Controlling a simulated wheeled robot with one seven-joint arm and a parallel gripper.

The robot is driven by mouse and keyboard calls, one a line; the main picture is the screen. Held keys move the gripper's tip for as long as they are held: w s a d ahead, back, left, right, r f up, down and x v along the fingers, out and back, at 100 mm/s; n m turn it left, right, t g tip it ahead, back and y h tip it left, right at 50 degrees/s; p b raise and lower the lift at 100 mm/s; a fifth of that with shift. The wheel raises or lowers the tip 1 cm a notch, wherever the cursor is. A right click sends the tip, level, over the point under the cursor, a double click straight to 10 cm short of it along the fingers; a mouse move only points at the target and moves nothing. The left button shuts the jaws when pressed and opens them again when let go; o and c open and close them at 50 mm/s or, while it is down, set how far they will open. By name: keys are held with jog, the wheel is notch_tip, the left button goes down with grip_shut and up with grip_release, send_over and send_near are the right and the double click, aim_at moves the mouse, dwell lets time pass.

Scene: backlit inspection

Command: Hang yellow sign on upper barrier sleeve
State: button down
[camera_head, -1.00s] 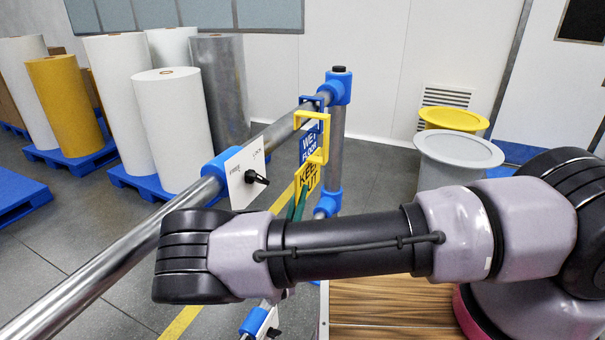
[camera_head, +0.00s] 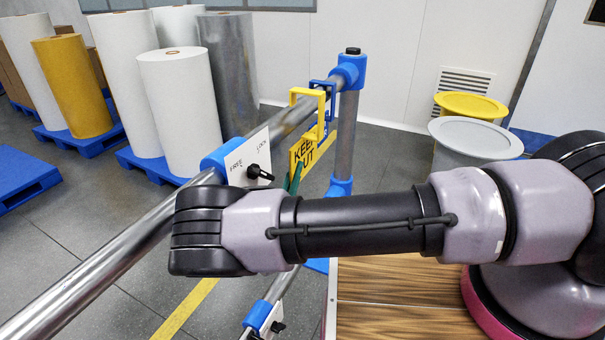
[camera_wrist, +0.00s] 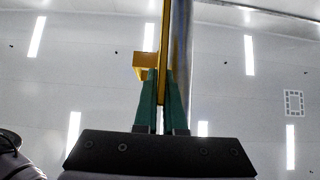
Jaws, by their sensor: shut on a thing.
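The yellow KEEP OUT sign (camera_head: 312,148) is upright, below and right of the upper rail (camera_head: 285,122) in the head view. Its yellow hook (camera_head: 307,92) rises above and overlaps the rail; I cannot tell whether they touch. The upper sleeve (camera_head: 217,163) is blue, with a white FREE/LOCK plate (camera_head: 248,158) and black knob, to the hook's left. My gripper (camera_head: 295,178) has green fingers, largely hidden by my arm. In the wrist view my gripper (camera_wrist: 161,82) is shut on the sign (camera_wrist: 165,50), seen edge-on.
A blue corner joint (camera_head: 350,72) tops the metal post at the rail's far end. A blue-framed sign (camera_head: 318,88) hangs beside it, mostly hidden by the yellow hook. A lower sleeve (camera_head: 258,316) sits below. White rolls (camera_head: 180,115) on blue pallets stand behind.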

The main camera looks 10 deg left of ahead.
jog(key=w+a+f, duration=0.1)
jog(key=a+f, duration=0.2)
jog(key=a, duration=0.1)
jog(key=shift+w+a+f, duration=0.25)
jog(key=shift+a+f, duration=0.05)
jog(key=shift+f, duration=0.05)
dwell(0.5)
jog(key=c, duration=0.9)
grip_release()
